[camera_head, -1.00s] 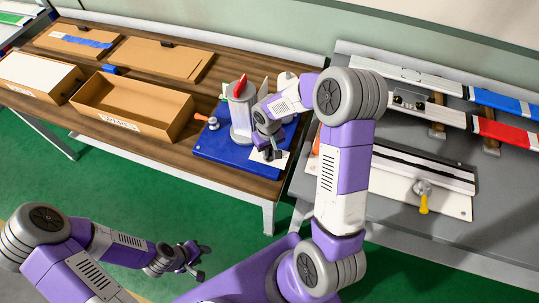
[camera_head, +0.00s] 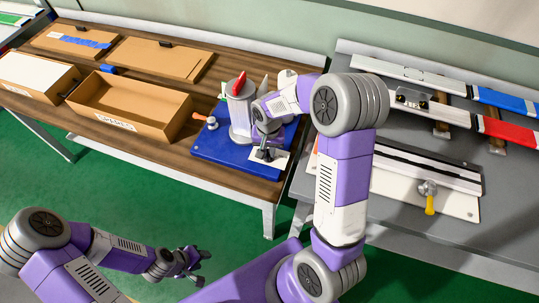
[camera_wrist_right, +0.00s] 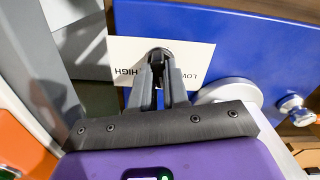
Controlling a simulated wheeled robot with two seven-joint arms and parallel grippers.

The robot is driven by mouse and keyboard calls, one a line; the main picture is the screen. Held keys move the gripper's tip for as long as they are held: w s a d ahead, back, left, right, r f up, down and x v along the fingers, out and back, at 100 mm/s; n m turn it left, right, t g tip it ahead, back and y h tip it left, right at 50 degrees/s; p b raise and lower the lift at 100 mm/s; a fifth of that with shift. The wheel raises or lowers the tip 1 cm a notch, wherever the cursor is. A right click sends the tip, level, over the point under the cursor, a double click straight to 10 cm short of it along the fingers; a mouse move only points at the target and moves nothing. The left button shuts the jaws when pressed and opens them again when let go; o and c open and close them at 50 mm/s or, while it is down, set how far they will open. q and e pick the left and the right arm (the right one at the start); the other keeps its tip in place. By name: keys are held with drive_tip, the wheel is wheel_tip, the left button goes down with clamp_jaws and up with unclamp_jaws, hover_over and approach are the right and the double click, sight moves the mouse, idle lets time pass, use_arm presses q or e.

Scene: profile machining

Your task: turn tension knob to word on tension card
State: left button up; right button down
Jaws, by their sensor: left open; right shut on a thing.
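The white tension card (camera_head: 283,160) lies on the blue base (camera_head: 218,157). In the right wrist view the card (camera_wrist_right: 198,54) shows upside-down words, "HIGH" and part of "LOW". My right gripper (camera_wrist_right: 160,62) is shut on a small dark round piece (camera_wrist_right: 160,53) at the card's edge, which appears to be the tension knob. The fingers hide most of the knob, so its pointing direction cannot be told. My left gripper (camera_head: 195,270) is open and empty over the floor.
A grey cylinder (camera_head: 240,117) with a red top stands on the base close to my right gripper. An orange-handled lever (camera_head: 200,117) is at the base's left. An open cardboard box (camera_head: 133,105) stands farther left. The right table (camera_head: 390,235) holds a yellow-handled fixture (camera_head: 429,195).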

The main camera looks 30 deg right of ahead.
idle(0.3)
drive_tip(key=m, duration=0.3)
drive_tip(key=c, duration=1)
unclamp_jaws()
drive_tip(key=shift+r+p, duration=2.65)
drive_tip(key=shift+r, duration=0.9)
